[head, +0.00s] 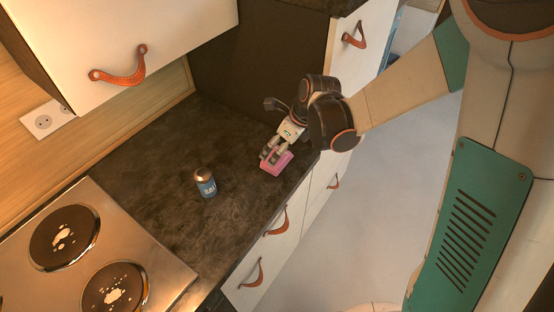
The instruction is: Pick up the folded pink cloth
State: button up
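The folded pink cloth (277,166) lies on the dark countertop, close to its front edge. My gripper (270,157) reaches down over the cloth from above, with its fingertips at the cloth's upper part. Two fingers show with a small space between them. Part of the cloth is hidden behind the fingers. I cannot tell whether the fingers touch or pinch the cloth.
A salt shaker (206,183) with a blue label stands on the countertop (150,145) left of the cloth. A stove (88,255) with round burners is at lower left. White drawers with leather pulls (278,222) lie below the edge. A cabinet (160,35) hangs at upper left.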

jog(key=shift+d+f+b+x, duration=0.15)
jog(key=shift+b+x, duration=0.2)
jog(key=shift+x, duration=0.55)
jog(key=shift+d+b+x, duration=0.2)
jog(key=shift+b+x, duration=0.1)
jog(key=shift+x, duration=0.6)
jog(key=shift+d+f+b+x, duration=0.15)
jog(key=shift+b+x, duration=0.2)
jog(key=shift+x, duration=0.55)
jog(key=shift+s+r, duration=0.15)
jog(key=shift+s, duration=0.05)
jog(key=shift+d, duration=0.1)
jog(key=shift+c, duration=0.6)
jog(key=c, duration=0.9)
jog(key=shift+o, duration=0.2)
jog(key=shift+r, duration=0.15)
notch_tip(320, 180, up, 20)
jog(key=p, duration=0.5)
jog(key=shift+p, duration=0.3)
